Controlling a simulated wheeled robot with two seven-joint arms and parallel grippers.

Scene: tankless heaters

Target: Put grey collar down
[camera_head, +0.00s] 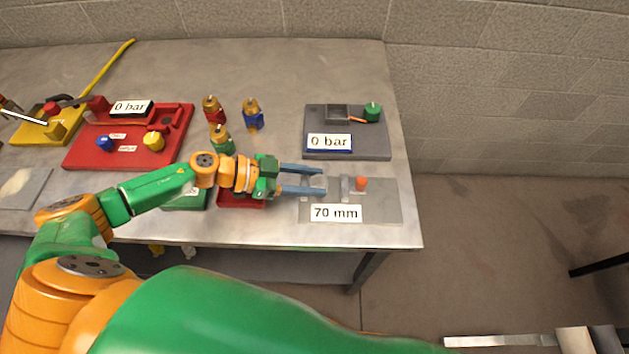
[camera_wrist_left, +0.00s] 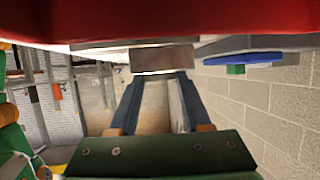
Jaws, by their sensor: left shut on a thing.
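My left gripper (camera_head: 322,181) reaches in from the left over the grey plate labelled 70 mm (camera_head: 388,208). Its two blue fingers are shut on the grey collar, apart from each other with the collar between their tips. In the left wrist view the collar (camera_wrist_left: 165,59) shows as a grey block at the ends of the fingers (camera_wrist_left: 157,82). In the head view it blends with the grey plate, so I cannot tell whether it touches the plate. An orange knob (camera_head: 361,183) stands on the plate just right of the fingertips.
A dark grey fixture labelled 0 bar (camera_head: 376,146) lies behind the plate. Several brass valves, one of them blue-based (camera_head: 252,115), stand left of it. A red fixture (camera_head: 85,151) and a yellow one (camera_head: 28,137) lie further left. The table's right edge is close to the plate.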

